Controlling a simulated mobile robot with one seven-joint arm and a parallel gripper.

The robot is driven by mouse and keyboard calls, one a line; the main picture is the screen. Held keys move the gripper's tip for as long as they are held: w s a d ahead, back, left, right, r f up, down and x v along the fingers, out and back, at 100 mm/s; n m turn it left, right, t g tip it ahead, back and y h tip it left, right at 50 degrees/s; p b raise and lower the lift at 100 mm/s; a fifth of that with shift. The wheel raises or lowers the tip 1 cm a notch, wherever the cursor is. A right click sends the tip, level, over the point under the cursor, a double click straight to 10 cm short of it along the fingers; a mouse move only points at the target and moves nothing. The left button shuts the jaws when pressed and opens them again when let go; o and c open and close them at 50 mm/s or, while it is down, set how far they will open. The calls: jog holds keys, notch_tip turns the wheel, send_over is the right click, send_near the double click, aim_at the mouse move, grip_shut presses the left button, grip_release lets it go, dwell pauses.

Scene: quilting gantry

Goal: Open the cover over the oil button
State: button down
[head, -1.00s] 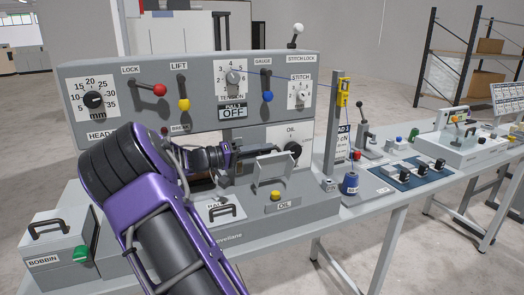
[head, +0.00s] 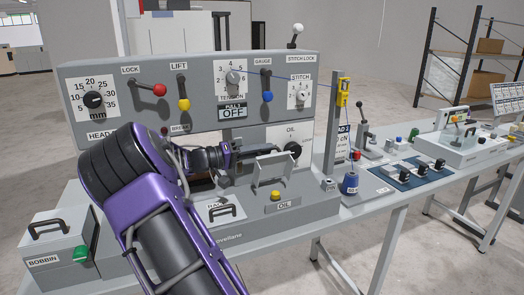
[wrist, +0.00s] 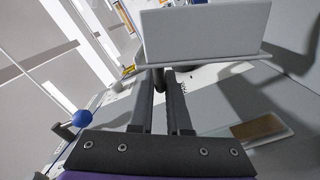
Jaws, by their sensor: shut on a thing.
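The cover (head: 275,169) is a light grey plate standing up steeply at the right of the machine's base. The yellow oil button (head: 275,196) shows uncovered in front of it, above an OIL label (head: 284,206). My gripper (head: 270,152) reaches in from the left to the cover's upper edge and is shut on it. In the wrist view the cover (wrist: 208,32) fills the top, with the two fingertips (wrist: 165,75) close together at its lower edge. The exact contact is partly hidden by the plate.
A black oil knob (head: 293,151) sits on the panel just right of the cover. A blue thread spool (head: 350,184) and a yellow-topped post (head: 342,95) stand farther right. A bobbin box (head: 58,245) with a handle is at the left. A lower handle (head: 222,210) lies left of the button.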

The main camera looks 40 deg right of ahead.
jog(key=shift+f, duration=0.1)
dwell(0.3)
jog(key=shift+w+f+b, duration=0.15)
jog(key=shift+w+b, duration=0.05)
jog(key=shift+b, duration=0.15)
jog(key=shift+w+d, duration=0.1)
jog(key=shift+w, duration=0.35)
jog(key=c, duration=0.9)
grip_release()
jog(key=v, duration=1.7)
jog(key=shift+s+a+p, duration=0.1)
jog(key=shift+a+p, duration=0.1)
jog(key=shift+p, duration=0.1)
